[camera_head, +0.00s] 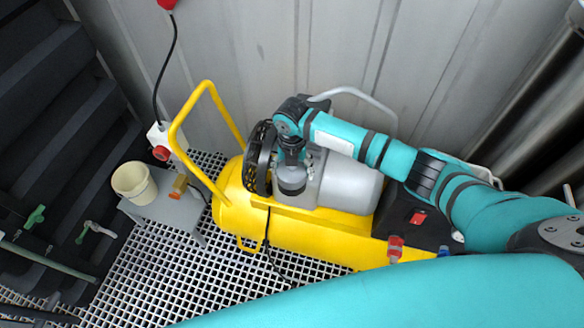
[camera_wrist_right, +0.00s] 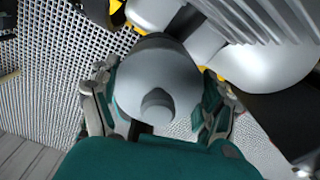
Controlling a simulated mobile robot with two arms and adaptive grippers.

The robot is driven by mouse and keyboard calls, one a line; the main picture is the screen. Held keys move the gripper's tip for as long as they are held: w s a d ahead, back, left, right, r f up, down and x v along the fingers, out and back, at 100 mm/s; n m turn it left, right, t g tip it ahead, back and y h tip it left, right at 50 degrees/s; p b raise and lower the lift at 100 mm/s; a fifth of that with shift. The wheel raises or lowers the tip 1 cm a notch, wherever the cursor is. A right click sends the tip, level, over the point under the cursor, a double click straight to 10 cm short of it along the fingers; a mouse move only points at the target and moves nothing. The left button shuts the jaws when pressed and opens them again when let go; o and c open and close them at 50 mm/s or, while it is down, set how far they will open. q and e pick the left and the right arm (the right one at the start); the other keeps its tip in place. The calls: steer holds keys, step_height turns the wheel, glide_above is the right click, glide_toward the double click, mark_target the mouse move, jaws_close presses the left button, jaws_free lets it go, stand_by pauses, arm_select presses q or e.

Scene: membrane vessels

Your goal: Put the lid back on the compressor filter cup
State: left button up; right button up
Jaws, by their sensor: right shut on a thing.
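My right gripper (camera_head: 291,168) reaches down over the compressor (camera_head: 240,195), a yellow tank with a grey motor body. It is shut on the filter cup's lid (camera_wrist_right: 157,80), a grey dome with a small round knob, with one finger on each side in the right wrist view. A dark band shows at the lid's far edge. In the head view a grey, dark-banded round part (camera_head: 292,187) shows just below the gripper, beside the motor. I cannot tell whether the lid touches the cup, as the cup's rim is hidden. My left gripper is out of view.
The yellow handle (camera_head: 206,92) rises left of the gripper, close to the dark fan guard (camera_head: 259,158). A small grey table (camera_head: 165,212) with a cream bucket (camera_head: 134,183) stands further left. A corrugated wall (camera_head: 255,60) is behind. The grating floor (camera_head: 160,270) is clear in front.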

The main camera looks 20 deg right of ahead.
steer(key=o, duration=1.1)
steer(key=shift+r+p, duration=3.4)
steer(key=shift+r, duration=0.15)
jaws_close()
